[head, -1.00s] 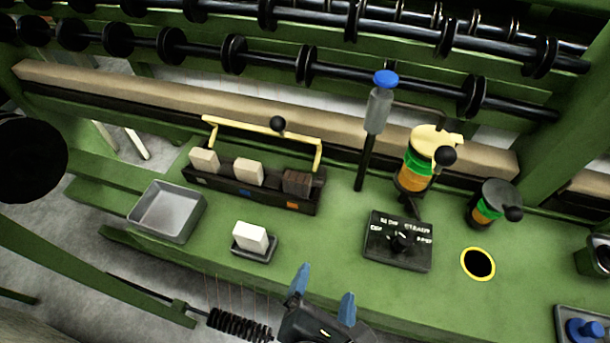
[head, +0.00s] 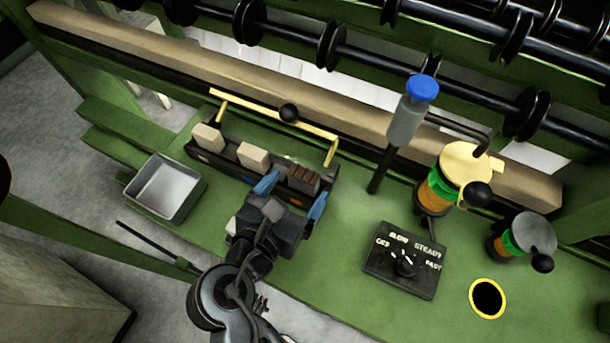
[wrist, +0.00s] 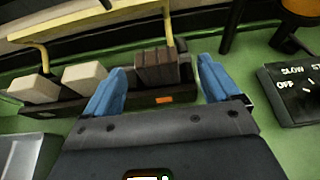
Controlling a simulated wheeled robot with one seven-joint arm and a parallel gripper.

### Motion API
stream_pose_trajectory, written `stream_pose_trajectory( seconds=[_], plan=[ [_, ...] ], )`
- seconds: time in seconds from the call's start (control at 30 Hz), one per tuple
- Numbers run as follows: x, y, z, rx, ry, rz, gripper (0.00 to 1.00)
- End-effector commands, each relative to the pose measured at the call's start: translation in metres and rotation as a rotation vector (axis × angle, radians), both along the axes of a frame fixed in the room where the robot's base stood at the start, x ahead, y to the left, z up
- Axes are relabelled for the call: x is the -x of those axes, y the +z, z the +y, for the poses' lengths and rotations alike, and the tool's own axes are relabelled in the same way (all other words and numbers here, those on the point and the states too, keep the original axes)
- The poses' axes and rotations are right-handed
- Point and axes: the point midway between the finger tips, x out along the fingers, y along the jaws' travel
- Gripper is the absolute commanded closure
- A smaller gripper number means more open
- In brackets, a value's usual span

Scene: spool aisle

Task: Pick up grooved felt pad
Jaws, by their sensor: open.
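The grooved felt pad (head: 304,177) is a dark brown block with grooves in its top. It stands in the right-hand slot of a long black holder (head: 222,173), which also bears two pale plain pads (head: 253,156). My gripper (head: 292,195) is open, with its blue fingers pointing at the holder's right end. In the wrist view the grooved pad (wrist: 157,68) shows between the two fingers, a little nearer the left one. It looks beyond the fingertips; I cannot tell whether they touch it. An orange mark (wrist: 165,100) sits on the holder front below the pad.
A yellow bar with a black knob (head: 289,113) runs behind the holder. A grey metal tray (head: 165,188) lies left. A dial box (head: 405,259) and a blue-capped bottle on a post (head: 408,110) stand right. My gripper mostly hides a small white block.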

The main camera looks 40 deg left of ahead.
Motion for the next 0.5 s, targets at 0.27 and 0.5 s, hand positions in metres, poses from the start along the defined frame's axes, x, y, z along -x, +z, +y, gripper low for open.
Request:
stream_pose_trajectory(
  seconds=[0.27,0.5],
  plan=[
    [-0.033,-0.014,0.014,-0.001,-0.001,0.002,0.11],
    [-0.042,-0.018,0.015,-0.002,0.000,0.002,0.11]
  ],
)
